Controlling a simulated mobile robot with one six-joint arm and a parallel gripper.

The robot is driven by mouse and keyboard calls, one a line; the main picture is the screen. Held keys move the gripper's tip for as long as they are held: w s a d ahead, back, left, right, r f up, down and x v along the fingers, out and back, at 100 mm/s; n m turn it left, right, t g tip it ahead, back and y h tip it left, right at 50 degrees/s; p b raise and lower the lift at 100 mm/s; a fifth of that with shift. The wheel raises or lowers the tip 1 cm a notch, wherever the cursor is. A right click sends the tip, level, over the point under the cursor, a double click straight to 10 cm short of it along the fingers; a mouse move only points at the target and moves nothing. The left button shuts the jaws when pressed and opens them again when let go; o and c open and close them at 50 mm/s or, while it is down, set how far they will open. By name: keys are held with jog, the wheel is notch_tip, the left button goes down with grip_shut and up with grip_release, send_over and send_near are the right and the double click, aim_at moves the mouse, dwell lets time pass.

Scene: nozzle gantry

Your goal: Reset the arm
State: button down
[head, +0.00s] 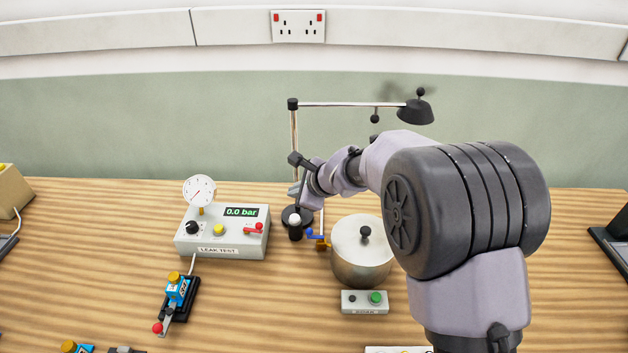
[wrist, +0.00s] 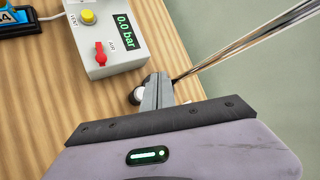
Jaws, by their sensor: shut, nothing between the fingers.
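My arm (head: 345,168) reaches in from the lower right of the head view and bends over toward the back of the bench. My gripper (wrist: 157,90) is shut and empty in the wrist view, its two grey fingers together. It is beside a small black item with a white round top (wrist: 139,94), partly hidden by the fingers; I cannot tell whether they touch. In the head view the same white-topped item (head: 295,220) stands just below the gripper, whose fingertips are hard to make out against the lamp stand.
A lamp stand (head: 350,104) rises close behind the gripper. The leak test box (head: 190,240), reading 0.0 bar, is to the left. A lidded metal pot (head: 362,270) and a small button box (head: 365,306) are to the right. A blue device (head: 178,291) lies front left.

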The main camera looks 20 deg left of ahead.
jog(key=s+d+r+n+h, duration=0.1)
jog(key=s+d+r+n, duration=0.3)
jog(key=s+d+r, duration=0.5)
jog(key=s+d+r+n+h, duration=0.1)
jog(key=s+d+r+n, duration=0.2)
jog(key=s+d+r, duration=0.55)
jog(key=s+d+f+n+h, duration=0.1)
jog(key=s+d+f+n, duration=0.1)
jog(key=s+d, duration=0.5)
jog(key=s+d+f+n+h+b, duration=0.1)
jog(key=s+d+f+n+h, duration=0.1)
jog(key=s+d+f, duration=0.2)
jog(key=s+d, duration=0.3)
jog(key=s, duration=0.1)
jog(key=shift+s+f+n+t+h, duration=0.25)
jog(key=shift+f+n+t+h, duration=0.05)
jog(key=shift+f, duration=0.1)
